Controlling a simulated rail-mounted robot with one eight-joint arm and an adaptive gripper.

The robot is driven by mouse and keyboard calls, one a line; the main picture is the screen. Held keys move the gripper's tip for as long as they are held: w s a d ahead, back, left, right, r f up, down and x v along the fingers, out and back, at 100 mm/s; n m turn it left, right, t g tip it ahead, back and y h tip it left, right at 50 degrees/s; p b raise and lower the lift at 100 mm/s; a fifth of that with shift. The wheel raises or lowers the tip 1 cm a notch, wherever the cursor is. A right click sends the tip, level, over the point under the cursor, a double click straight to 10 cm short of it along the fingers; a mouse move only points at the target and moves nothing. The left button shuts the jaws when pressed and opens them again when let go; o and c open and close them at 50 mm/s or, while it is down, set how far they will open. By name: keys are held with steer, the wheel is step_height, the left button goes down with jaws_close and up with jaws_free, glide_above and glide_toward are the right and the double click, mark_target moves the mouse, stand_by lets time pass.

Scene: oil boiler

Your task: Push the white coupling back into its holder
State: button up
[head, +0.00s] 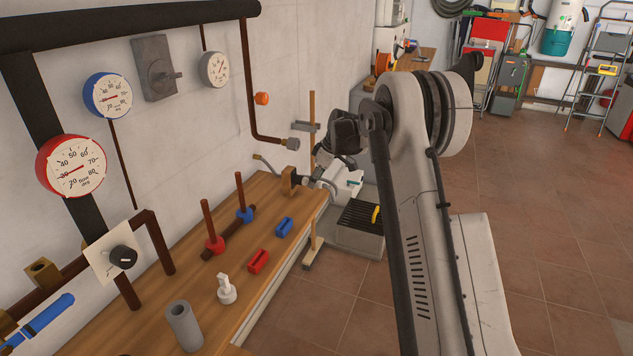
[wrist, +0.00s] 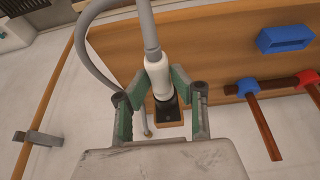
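In the wrist view the white coupling (wrist: 157,74) hangs on the end of a grey hose (wrist: 150,32). It lies between the green-padded fingertips of my gripper (wrist: 159,80), which close in on both its sides. Its lower end lines up with a dark part on a small wooden holder (wrist: 171,119); I cannot tell whether it touches or how deep it sits. In the head view the wooden holder (head: 289,181) stands at the far end of the bench. My arm and the small size hide the grip there.
The wooden bench (head: 185,270) carries red and blue valve handles, a red block (head: 258,261), a blue block (head: 284,227), a white fitting (head: 226,290) and a grey cylinder (head: 183,325). An upright wooden post (head: 312,125) stands beyond the bench end. The tiled floor at right is open.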

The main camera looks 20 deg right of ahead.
steer(key=o, duration=0.4)
steer(key=v, duration=1.2)
steer(key=shift+w+a, duration=0.1)
steer(key=shift+a, duration=0.05)
steer(key=shift+r, duration=0.15)
steer(key=p+v, duration=0.4)
steer(key=v, duration=0.5)
steer(key=shift+r+p, duration=0.35)
stand_by(0.4)
